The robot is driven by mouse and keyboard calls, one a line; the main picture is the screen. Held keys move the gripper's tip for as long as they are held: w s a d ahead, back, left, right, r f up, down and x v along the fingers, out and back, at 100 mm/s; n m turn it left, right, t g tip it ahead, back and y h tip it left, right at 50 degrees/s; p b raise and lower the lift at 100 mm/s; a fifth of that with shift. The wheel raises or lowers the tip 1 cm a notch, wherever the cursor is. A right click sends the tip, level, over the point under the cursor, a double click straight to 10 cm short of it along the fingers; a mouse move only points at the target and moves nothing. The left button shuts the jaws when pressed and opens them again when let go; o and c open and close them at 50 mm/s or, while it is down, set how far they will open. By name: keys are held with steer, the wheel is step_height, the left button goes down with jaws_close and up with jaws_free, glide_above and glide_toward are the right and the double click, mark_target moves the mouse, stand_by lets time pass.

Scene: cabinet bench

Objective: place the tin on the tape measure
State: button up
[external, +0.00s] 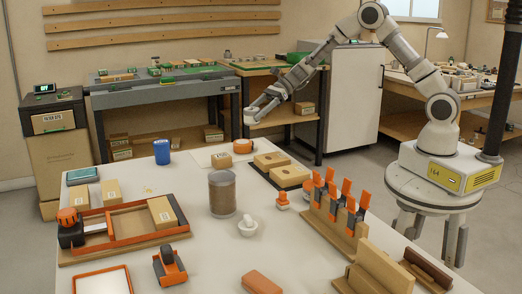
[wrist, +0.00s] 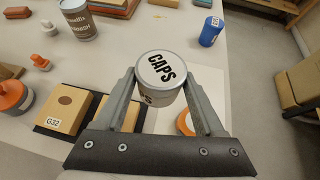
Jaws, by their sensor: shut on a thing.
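The tin (wrist: 161,68) is a small pale can with a white lid marked "CAPS". My gripper (wrist: 160,84) is shut on it, one finger on each side, and holds it upright in the wrist view. In the external view my gripper (external: 262,105) is above the far end of the white table, with the tin (external: 250,117) small at its tip. The tape measure (external: 242,146), orange and dark, lies on a white sheet below the gripper. In the wrist view the tape measure (wrist: 185,123) is partly hidden behind a finger. The tin is apart from it, in the air.
A blue cup (external: 162,152) stands left of the tape measure. Wooden blocks (external: 287,175) on a dark board lie to its right. A brown canister (external: 222,193) stands nearer the camera. The white sheet (external: 206,157) around the tape measure is mostly bare.

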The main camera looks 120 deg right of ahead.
steer(key=s+d+r+m+h+b, duration=0.1)
steer(key=s+d+m+h, duration=0.3)
steer(key=s+d, duration=0.75)
steer(key=b, duration=0.2)
glide_above(248, 141)
step_height(248, 141, down, 6)
steer(key=shift+d+f, duration=0.15)
steer(key=shift+f, duration=0.1)
steer(key=shift+f+b, duration=0.55)
steer(key=shift+f, duration=1.45)
steer(key=shift+f, duration=0.1)
steer(key=shift+f+b, duration=0.15)
steer(key=shift+b, duration=0.15)
steer(key=o, duration=1.4)
steer(key=shift+o, duration=0.2)
